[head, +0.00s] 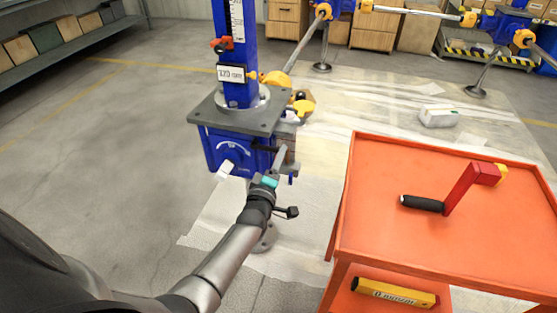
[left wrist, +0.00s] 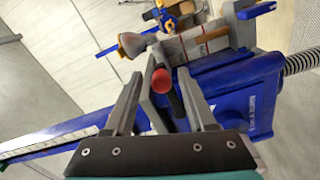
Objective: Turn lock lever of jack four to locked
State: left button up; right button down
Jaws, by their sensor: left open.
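The blue jack (head: 229,150) stands upright at the centre of the head view, with a grey flange plate and a small numeric display above its gearbox. A white tab (head: 225,169) sticks out low on its front face, under a curved white marking. My left gripper (head: 275,154) is open at the right side of the gearbox. In the left wrist view, a red round knob (left wrist: 162,83) shows between the spread fingers of the left gripper (left wrist: 160,80); I cannot tell whether they touch it. The lock lever's position is not clear. My right gripper is out of view.
An orange cart (head: 345,215) stands close on the right, with a red crank (head: 465,187) with a black handle on top and a yellow tool (head: 394,293) below. More jack frames and shelves stand behind. The floor at left is clear.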

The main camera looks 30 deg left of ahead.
pick_arm(q)
jog(key=p+v, duration=0.4)
jog(key=v, duration=1.1)
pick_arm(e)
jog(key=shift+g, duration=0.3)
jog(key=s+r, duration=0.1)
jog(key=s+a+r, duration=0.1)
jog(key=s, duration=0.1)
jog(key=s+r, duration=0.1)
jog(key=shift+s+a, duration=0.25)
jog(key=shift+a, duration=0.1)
pick_arm(q)
jog(key=shift+s+d, duration=0.1)
jog(key=shift+d, duration=0.05)
